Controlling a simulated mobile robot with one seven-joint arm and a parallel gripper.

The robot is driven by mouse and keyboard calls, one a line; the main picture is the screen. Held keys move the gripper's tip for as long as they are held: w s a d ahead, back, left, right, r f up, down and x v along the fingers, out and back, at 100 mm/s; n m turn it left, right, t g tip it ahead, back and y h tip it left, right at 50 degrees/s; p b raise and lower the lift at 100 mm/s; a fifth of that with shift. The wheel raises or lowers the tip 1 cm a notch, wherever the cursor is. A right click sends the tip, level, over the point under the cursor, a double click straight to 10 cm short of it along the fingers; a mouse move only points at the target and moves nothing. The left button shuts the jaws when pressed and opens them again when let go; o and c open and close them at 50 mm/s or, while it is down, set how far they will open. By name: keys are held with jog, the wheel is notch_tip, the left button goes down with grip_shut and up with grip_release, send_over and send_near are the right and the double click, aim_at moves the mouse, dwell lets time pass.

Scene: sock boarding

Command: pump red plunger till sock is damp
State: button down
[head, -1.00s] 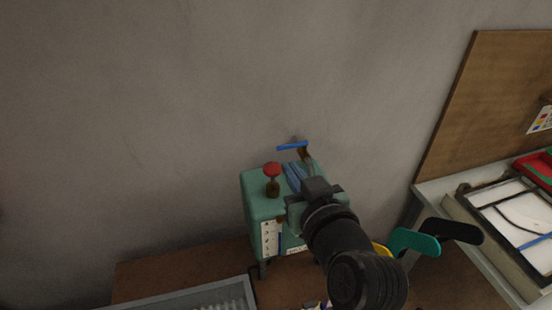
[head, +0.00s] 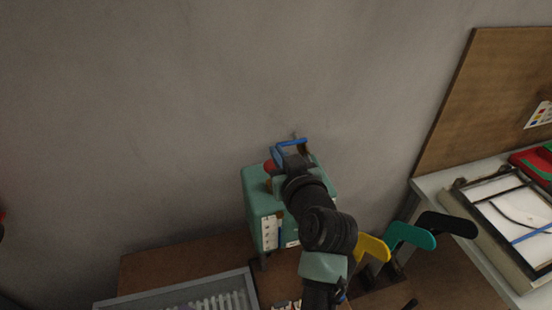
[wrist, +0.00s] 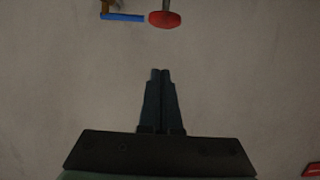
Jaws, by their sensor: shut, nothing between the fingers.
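The red plunger (head: 269,166) stands on top of the green box (head: 258,206). My gripper (head: 280,156) is over the box top, beside the red knob in the head view, and partly covers it. In the wrist view the dark fingers (wrist: 161,71) are pressed together with nothing between them. The red knob (wrist: 165,19) shows beyond the fingertips there, apart from them. I cannot make out a sock in either view.
A blue-handled lever (head: 292,142) is behind the gripper; its blue bar (wrist: 122,17) is beside the knob. Yellow (head: 372,247), teal (head: 411,235) and black (head: 448,224) boards stand right. A grey tray (head: 180,296) is front left. The wall is close behind.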

jog(key=shift+w+a+f+p, duration=0.1)
jog(key=shift+w+f+p, duration=0.2)
jog(key=shift+f, duration=0.45)
jog(key=shift+w+a+f+p, duration=0.1)
jog(key=shift+w+f+p, duration=0.15)
jog(key=shift+f, duration=0.5)
jog(key=shift+w+a+f+p, duration=0.1)
jog(key=shift+w+f+p, duration=0.2)
jog(key=shift+f, duration=0.45)
jog(key=shift+f, duration=0.15)
